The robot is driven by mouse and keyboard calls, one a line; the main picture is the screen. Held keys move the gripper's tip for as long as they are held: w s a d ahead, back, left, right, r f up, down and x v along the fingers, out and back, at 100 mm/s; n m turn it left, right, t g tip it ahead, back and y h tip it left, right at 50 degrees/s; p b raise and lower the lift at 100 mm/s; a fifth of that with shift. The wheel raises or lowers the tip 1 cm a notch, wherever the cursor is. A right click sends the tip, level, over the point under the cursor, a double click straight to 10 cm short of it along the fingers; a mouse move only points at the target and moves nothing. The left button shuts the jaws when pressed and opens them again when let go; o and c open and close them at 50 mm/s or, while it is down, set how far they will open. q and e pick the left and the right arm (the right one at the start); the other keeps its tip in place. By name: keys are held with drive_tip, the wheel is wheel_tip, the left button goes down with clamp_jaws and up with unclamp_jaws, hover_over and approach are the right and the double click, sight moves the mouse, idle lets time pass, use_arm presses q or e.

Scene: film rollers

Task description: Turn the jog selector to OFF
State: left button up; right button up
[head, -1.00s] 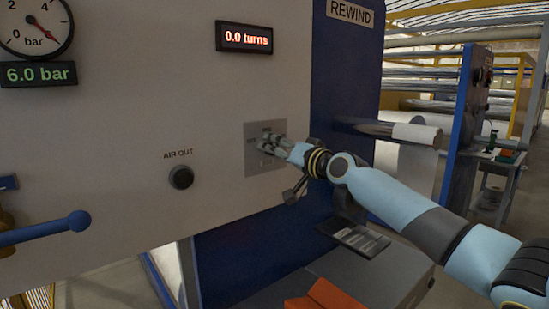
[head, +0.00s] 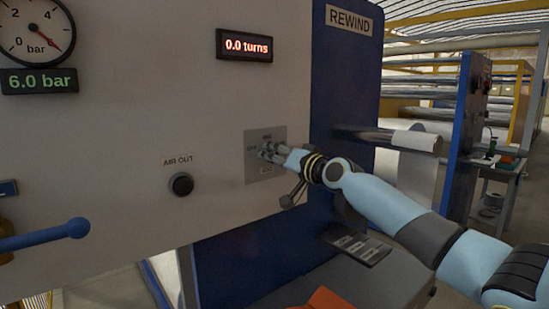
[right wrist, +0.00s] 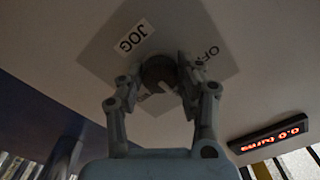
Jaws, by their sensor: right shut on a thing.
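The selector plate (head: 279,139) is a small grey square on the pale machine panel, left of the blue REWIND column. In the right wrist view the plate (right wrist: 100,48) carries a JOG label and an OFF label, the latter partly covered by a finger. The dark round selector knob (right wrist: 158,70) sits at the plate's middle. My right gripper (head: 267,152) reaches it from the right. Its two fingers are shut on the knob, one on each side, in the right wrist view (right wrist: 158,78). I cannot tell which label the knob points to. My left gripper is not in view.
A red display (head: 245,45) reads 0.0 turns. A black AIR OUT knob (head: 181,184) protrudes left of the plate. A roller (head: 415,142) protrudes at right.

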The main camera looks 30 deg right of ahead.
drive_tip(key=shift+f+n+b, duration=0.2)
drive_tip(key=shift+n+b, duration=0.7)
drive_tip(key=shift+b, duration=0.05)
drive_tip(key=n+b, duration=0.7)
drive_tip(key=shift+r+n+b, duration=0.1)
drive_tip(key=shift+n+b, duration=1.3)
drive_tip(key=shift+n, duration=0.1)
drive_tip(key=o, duration=1.1)
drive_tip(key=shift+o, duration=0.2)
